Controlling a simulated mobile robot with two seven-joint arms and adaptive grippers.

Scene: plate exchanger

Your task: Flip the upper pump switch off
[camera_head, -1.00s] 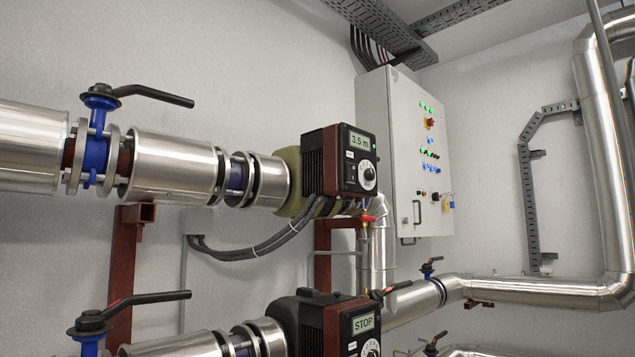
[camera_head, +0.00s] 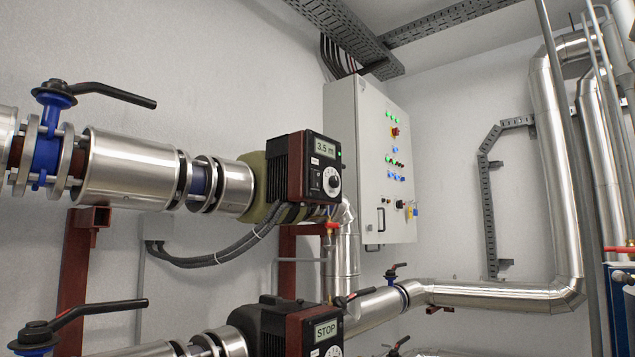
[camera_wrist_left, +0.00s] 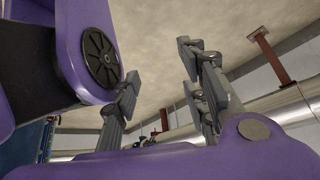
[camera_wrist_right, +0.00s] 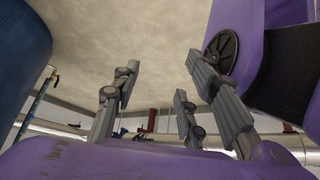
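The upper pump (camera_head: 307,166) is a dark red and black box in the middle of the head view. Its display reads 3.5 m, with a small green light beside it. A round white dial (camera_head: 333,181) and a small dark switch (camera_head: 315,180) are on its front face. The lower pump (camera_head: 309,331) shows STOP on its display. Neither gripper shows in the head view. My left gripper (camera_wrist_left: 160,95) has its fingers spread with nothing between them in the left wrist view. My right gripper (camera_wrist_right: 155,100) is likewise spread and empty in the right wrist view.
A grey control cabinet (camera_head: 343,150) with several lights and knobs is on the wall right of the upper pump. Blue valves with black levers (camera_head: 112,93) stick out at the left. Silver pipes (camera_head: 490,294) run below and right. Black cables (camera_head: 215,257) hang under the pump.

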